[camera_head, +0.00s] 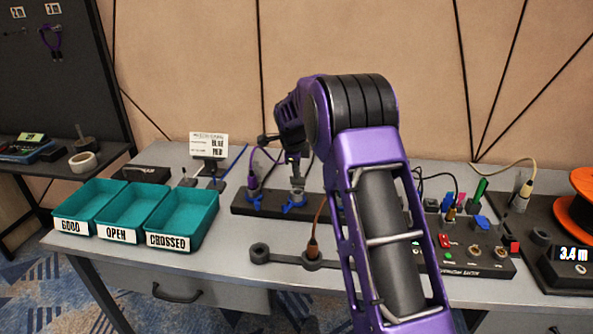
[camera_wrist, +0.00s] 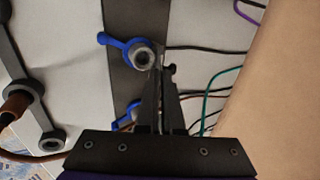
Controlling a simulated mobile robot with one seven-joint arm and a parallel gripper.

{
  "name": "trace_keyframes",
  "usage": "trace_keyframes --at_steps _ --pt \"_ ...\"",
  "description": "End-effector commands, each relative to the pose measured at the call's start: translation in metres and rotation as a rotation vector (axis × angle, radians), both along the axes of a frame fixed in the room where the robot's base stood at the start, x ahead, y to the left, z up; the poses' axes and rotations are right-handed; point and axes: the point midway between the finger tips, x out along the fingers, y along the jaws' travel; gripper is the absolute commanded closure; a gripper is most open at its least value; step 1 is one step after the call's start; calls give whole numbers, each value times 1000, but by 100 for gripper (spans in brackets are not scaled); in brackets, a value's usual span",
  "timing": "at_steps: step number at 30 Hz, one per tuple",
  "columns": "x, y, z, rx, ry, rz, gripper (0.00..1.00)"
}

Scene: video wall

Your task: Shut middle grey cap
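A grey round fitting (camera_wrist: 143,58) with a blue lever (camera_wrist: 112,41) sits on the dark strip in the wrist view. In the head view the grey piece (camera_head: 297,184) stands above blue parts (camera_head: 293,205) in the middle of the strip. My gripper (camera_wrist: 163,68) points down beside this fitting, its fingers close together, with nothing clearly held. Its tips overlap the fitting's edge in the wrist view; contact cannot be told. Another blue-levered fitting (camera_wrist: 127,118) is partly hidden by my fingers. A purple plug (camera_head: 253,184) stands at the strip's left end.
A grey three-ring holder (camera_head: 260,253) lies in front, a brown plug (camera_head: 312,247) in its middle ring. Teal trays (camera_head: 183,220) stand at left. A button panel (camera_head: 470,262) and orange spool (camera_head: 580,215) are at right. Thin cables (camera_wrist: 210,90) run behind the strip.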

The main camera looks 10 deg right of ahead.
Motion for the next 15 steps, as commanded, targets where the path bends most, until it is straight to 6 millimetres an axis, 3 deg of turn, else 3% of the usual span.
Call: trace_keyframes --at_steps 15 --pt "-6 4 -3 -24 -70 4 100"
